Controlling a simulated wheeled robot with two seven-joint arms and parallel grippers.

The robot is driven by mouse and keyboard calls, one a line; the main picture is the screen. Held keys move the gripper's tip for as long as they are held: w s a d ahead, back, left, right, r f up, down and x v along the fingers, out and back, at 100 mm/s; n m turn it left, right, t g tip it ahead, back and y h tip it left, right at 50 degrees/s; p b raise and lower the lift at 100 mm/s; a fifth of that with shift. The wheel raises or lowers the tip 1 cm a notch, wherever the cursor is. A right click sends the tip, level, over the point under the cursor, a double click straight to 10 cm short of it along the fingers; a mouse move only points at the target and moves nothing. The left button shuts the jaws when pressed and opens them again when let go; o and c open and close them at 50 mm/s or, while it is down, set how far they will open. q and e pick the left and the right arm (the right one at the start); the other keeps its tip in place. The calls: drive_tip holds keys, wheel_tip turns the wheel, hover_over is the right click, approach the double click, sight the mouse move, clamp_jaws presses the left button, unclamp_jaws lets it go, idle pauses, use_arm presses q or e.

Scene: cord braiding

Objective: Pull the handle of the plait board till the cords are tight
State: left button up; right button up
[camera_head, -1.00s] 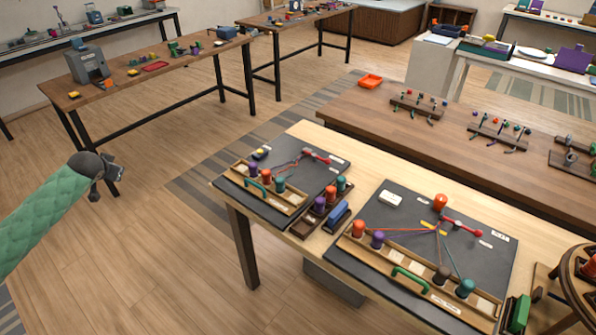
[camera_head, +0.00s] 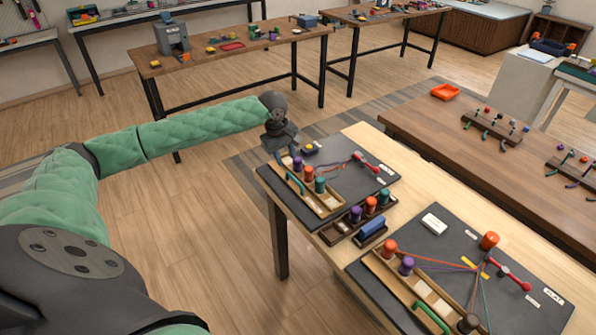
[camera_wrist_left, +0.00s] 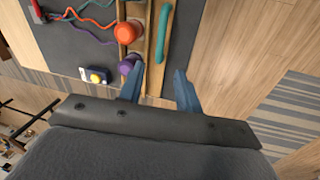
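Two dark boards with cords and a green handle stand on the light table. I cannot read for certain which label says plait. My left gripper (camera_head: 283,145) is above the near-left corner of the left board (camera_head: 350,195). That board's handle (camera_head: 294,184) is a teal bar along its peg tray. In the left wrist view the handle (camera_wrist_left: 162,35) points between the open fingers (camera_wrist_left: 160,80), which hold nothing. Orange (camera_wrist_left: 128,32) and purple (camera_wrist_left: 130,65) pegs are beside it. Cords (camera_head: 340,167) run to a red bar (camera_head: 366,162). My right gripper is out of view.
The right board (camera_head: 500,300) has its own cords and green handle (camera_head: 431,318). A small tray of pegs (camera_head: 340,232) and a blue block (camera_head: 371,228) lie between the boards. A small dark box with a yellow button (camera_head: 309,148) is close to my gripper.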

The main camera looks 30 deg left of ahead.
sight(291, 175)
use_arm(q)
drive_tip(key=shift+n, duration=0.6)
drive_tip(key=f, duration=0.2)
drive_tip(key=w+f+p, duration=0.1)
drive_tip(key=f, duration=0.1)
drive_tip(key=f+p, duration=0.1)
drive_tip(key=f, duration=0.1)
drive_tip(key=shift+w+d+f, duration=0.2)
drive_tip(key=shift+d+f, duration=0.05)
drive_tip(key=shift+f, duration=0.15)
drive_tip(key=shift+f+p, duration=0.3)
drive_tip(key=shift+f, duration=0.2)
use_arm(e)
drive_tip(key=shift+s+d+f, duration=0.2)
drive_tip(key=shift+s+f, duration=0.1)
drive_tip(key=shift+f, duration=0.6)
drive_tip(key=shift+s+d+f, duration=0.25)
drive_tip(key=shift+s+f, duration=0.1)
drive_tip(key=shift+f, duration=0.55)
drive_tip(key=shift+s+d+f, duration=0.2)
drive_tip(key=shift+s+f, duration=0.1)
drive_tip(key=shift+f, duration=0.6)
use_arm(q)
clamp_jaws()
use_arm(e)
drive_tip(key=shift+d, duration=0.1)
